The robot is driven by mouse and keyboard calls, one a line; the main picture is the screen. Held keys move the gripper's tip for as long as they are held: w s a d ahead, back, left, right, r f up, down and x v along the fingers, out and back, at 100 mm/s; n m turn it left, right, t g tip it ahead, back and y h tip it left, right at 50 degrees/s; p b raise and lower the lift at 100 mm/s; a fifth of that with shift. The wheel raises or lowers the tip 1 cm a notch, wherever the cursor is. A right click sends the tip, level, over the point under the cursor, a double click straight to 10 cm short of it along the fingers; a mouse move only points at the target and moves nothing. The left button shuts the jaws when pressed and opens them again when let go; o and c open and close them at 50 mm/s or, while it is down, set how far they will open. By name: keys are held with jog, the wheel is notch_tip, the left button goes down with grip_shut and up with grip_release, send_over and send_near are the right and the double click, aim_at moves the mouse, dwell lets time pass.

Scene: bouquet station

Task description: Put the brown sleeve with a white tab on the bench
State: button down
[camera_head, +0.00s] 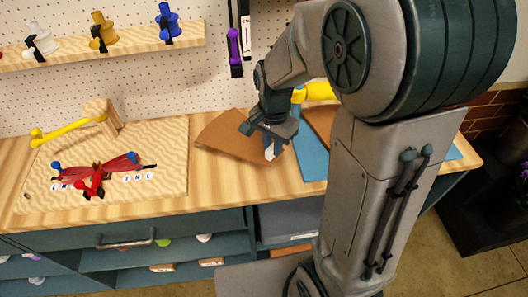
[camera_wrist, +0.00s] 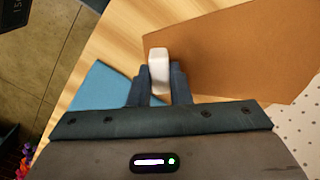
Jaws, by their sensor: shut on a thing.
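My gripper (camera_head: 271,140) is shut on the white tab (camera_head: 269,153) of a brown sleeve (camera_head: 222,136). In the wrist view the white tab (camera_wrist: 158,66) stands between the two fingers (camera_wrist: 160,90), and the flat brown sleeve (camera_wrist: 240,48) spreads to the right. In the head view the sleeve fans out left of my gripper, low over the wooden bench (camera_head: 215,188). I cannot tell whether it touches the bench top.
A blue sleeve (camera_head: 311,155) and another brown sheet (camera_head: 322,122) lie right of my gripper, partly behind my arm. A sandy board (camera_head: 160,135) with a red ribbon item (camera_head: 95,172) and a yellow-handled tool (camera_head: 65,131) fills the bench's left. A pegboard (camera_head: 150,80) stands behind.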

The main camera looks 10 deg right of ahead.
aim_at(266, 157)
jog(key=shift+w+a+f, duration=0.3)
jog(key=shift+a+f, duration=0.15)
jog(key=shift+a, duration=0.35)
jog(key=shift+f+p, duration=0.3)
jog(key=shift+f, duration=1.75)
jog(key=shift+f, duration=0.2)
jog(key=c, duration=1.3)
grip_release()
jog(key=shift+c, duration=0.2)
